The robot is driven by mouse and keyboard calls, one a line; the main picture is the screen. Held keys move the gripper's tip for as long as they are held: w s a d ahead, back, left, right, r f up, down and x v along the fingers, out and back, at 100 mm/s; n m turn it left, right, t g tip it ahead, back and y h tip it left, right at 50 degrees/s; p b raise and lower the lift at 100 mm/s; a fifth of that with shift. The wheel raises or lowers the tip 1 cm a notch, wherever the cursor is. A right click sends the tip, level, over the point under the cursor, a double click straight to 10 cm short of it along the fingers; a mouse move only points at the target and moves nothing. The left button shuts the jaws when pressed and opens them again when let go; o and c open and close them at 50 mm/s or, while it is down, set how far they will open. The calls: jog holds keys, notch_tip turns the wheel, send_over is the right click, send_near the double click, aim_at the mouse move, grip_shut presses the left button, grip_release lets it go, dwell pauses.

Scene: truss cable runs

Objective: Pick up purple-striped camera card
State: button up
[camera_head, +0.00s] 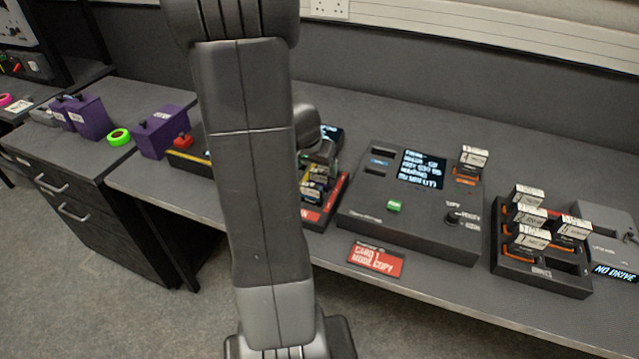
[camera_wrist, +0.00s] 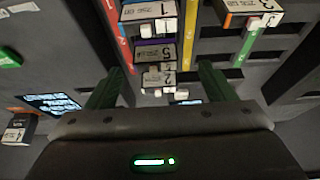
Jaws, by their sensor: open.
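In the wrist view, the purple-striped camera card (camera_wrist: 157,52) stands in a rack (camera_wrist: 130,73). Its pale label faces me and its purple stripe runs along the upper edge. My gripper (camera_wrist: 163,72) is open, with one dark green finger to each side of the card column. Nothing visible is held between the fingers. In the head view, my gripper (camera_head: 324,150) is above the rack (camera_head: 331,208), partly behind my arm. The purple stripe cannot be made out there.
A console (camera_head: 415,225) with a screen is right of the rack. A tray (camera_head: 540,277) of orange cards stands farther right.

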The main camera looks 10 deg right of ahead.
aim_at(319, 172)
jog(key=shift+s+x, duration=0.2)
jog(key=shift+x, duration=2.6)
jog(key=shift+d, duration=0.2)
